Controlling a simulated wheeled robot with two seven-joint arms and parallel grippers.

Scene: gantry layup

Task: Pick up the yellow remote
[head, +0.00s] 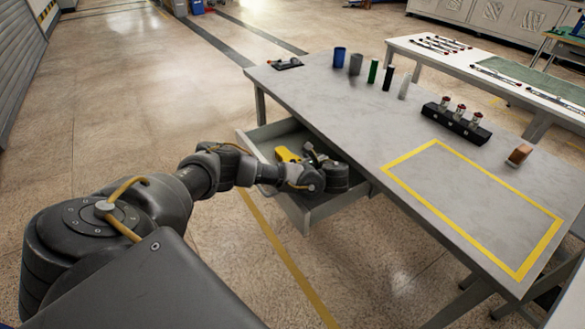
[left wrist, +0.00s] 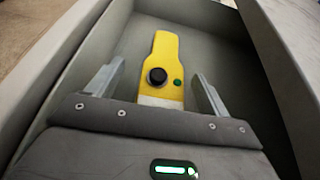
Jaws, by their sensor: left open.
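The yellow remote (left wrist: 160,70) lies in an open drawer (left wrist: 205,28) under the table. It has a black round knob and a green button on its face. In the head view the remote (head: 287,155) shows in part beside my left gripper (head: 312,152). My left gripper (left wrist: 157,85) is open, with one finger on each side of the remote in the left wrist view. The fingers look apart from it. The near end of the remote is hidden behind the gripper body. My right gripper is not in view.
The drawer walls stand close around my left gripper, and the table (head: 330,110) edge is beside it.

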